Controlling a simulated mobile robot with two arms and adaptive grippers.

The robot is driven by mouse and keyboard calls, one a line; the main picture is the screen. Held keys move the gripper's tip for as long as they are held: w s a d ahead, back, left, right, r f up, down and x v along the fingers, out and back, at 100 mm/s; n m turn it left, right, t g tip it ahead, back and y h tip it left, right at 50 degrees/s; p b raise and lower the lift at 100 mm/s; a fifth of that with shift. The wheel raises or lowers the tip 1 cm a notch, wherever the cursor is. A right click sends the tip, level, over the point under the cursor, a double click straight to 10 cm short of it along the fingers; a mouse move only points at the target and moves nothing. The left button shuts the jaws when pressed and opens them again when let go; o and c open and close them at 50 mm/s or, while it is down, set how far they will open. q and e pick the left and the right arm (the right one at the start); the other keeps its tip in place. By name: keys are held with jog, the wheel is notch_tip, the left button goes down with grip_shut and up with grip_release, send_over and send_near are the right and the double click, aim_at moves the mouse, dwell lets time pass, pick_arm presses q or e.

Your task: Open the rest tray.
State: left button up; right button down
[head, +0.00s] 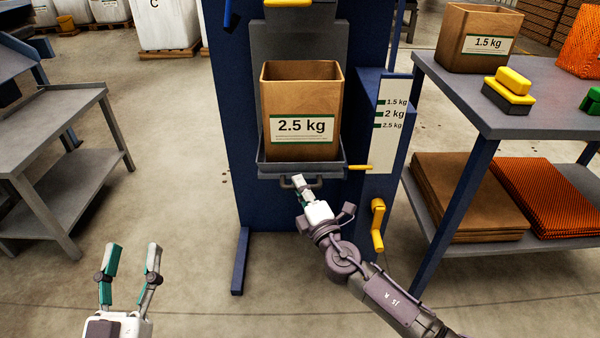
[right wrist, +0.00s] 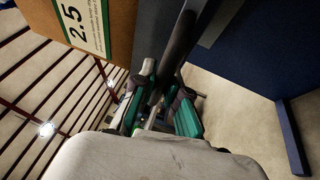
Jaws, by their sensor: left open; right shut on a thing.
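The rest tray (head: 264,170) is a grey shallow tray on the front of the blue grader, with a bar handle (head: 315,182) along its front. A brown paper bag labelled 2.5 kg (head: 302,88) stands upright on it; the bag also shows in the right wrist view (right wrist: 118,30). My right gripper (head: 299,183) is at the handle's left part, shut on it. In the right wrist view its green-padded fingers (right wrist: 163,90) sit either side of a dark bar; the exact contact is partly hidden. My left gripper (head: 133,247) is open and empty, low at the left, away from the tray.
A blue grader frame (head: 228,140) surrounds the tray, with a weight scale (head: 390,120) and yellow crank (head: 377,225) on its right. A grey table (head: 450,85) with a 1.5 kg bag (head: 478,40) stands right, a grey bench (head: 55,110) left. Floor between is clear.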

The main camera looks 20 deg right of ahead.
jog(key=s+a, duration=0.2)
jog(key=s, duration=0.7)
jog(key=shift+a, duration=0.3)
jog(key=c, duration=1.2)
grip_release()
jog(key=shift+s, duration=0.1)
jog(key=v, duration=1.2)
